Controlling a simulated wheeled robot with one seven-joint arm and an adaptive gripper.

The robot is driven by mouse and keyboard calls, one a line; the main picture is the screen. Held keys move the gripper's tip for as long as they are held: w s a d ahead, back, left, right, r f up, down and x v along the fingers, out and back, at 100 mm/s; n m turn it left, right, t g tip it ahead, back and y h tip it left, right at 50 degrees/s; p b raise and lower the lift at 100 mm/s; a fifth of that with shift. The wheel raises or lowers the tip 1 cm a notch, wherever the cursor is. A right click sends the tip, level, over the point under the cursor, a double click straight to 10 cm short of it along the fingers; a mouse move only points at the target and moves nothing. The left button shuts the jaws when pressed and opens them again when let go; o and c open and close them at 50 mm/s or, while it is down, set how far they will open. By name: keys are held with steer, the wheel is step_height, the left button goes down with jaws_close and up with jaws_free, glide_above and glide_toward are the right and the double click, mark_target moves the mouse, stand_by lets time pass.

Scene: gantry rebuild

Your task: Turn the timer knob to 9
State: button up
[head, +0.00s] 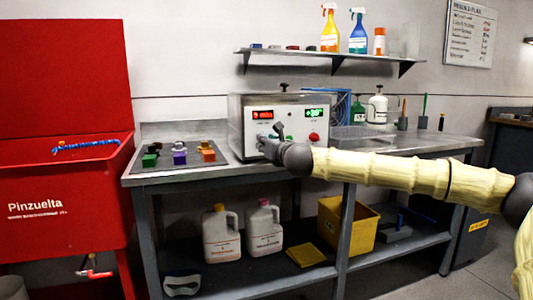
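A metal box-shaped machine (236,120) stands on the workbench. Its white front panel has a red display (263,114) at left, a green display (317,112) at right and a round red button (314,137). The digits are too small to read. My gripper (262,140) is at the lower left of this panel, below the red display, with my arm reaching in from the right. A small dark part (279,128) shows just above it; I cannot tell whether it is a knob or part of my gripper. The timer knob is not clearly visible. I cannot tell whether my gripper touches anything.
Coloured blocks (180,156) lie on a dark mat left of the machine. A red wash tub (70,205) stands at far left. A white bottle (377,108) and a blue item stand behind right. A shelf (300,53) holds spray bottles above. Jugs and a yellow bin (362,230) sit below.

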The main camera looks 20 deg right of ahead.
steer(key=shift+f+m+b, duration=0.2)
steer(key=shift+m+b, duration=0.35)
steer(key=shift+m, duration=0.05)
steer(key=o, duration=1.1)
steer(key=shift+d, duration=0.15)
steer(key=shift+c, duration=0.2)
steer(key=shift+r, duration=0.1)
steer(key=s, duration=1.2)
steer(key=shift+d, duration=0.45)
